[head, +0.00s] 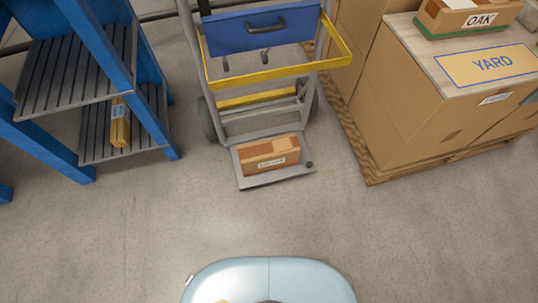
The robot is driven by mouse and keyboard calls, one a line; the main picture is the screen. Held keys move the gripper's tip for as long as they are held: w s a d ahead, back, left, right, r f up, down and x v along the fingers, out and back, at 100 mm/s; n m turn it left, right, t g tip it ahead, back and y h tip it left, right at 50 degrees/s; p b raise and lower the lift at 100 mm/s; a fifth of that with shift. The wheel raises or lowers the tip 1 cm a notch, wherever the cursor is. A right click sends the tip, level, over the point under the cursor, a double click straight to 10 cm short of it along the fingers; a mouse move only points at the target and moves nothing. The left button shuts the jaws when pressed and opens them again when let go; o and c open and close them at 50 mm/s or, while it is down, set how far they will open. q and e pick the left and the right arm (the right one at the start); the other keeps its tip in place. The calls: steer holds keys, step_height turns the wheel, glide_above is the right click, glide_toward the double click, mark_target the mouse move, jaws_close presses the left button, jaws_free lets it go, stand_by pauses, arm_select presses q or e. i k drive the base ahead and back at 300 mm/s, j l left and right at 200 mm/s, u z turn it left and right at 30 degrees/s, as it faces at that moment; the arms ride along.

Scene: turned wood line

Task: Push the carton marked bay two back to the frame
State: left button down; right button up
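A small brown carton (269,155) with a white label sits on the grey toe plate (290,180) of a hand truck. The label's print is too small to read, so I cannot tell if it says bay two. The carton lies at a slight angle near the uprights of the hand truck frame (196,70). I cannot tell whether it touches them. Neither of my grippers shows in the head view.
A blue shelf rack (95,50) stands at the left, with a yellow bundle (120,125) on its lower shelf. Large cartons (385,105) on a wooden pallet (372,176) stand at the right. The concrete floor (130,230) in front is clear.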

mark_target(278, 152)
steer(key=i+j, duration=0.1)
steer(key=j, duration=0.2)
steer(key=i+j, duration=0.1)
steer(key=j, duration=0.2)
steer(key=i+j+z, duration=0.1)
steer(key=j+z, duration=0.55)
steer(key=z, duration=0.15)
steer(key=j+z, duration=0.4)
steer(key=z, duration=0.65)
steer(key=i, duration=0.05)
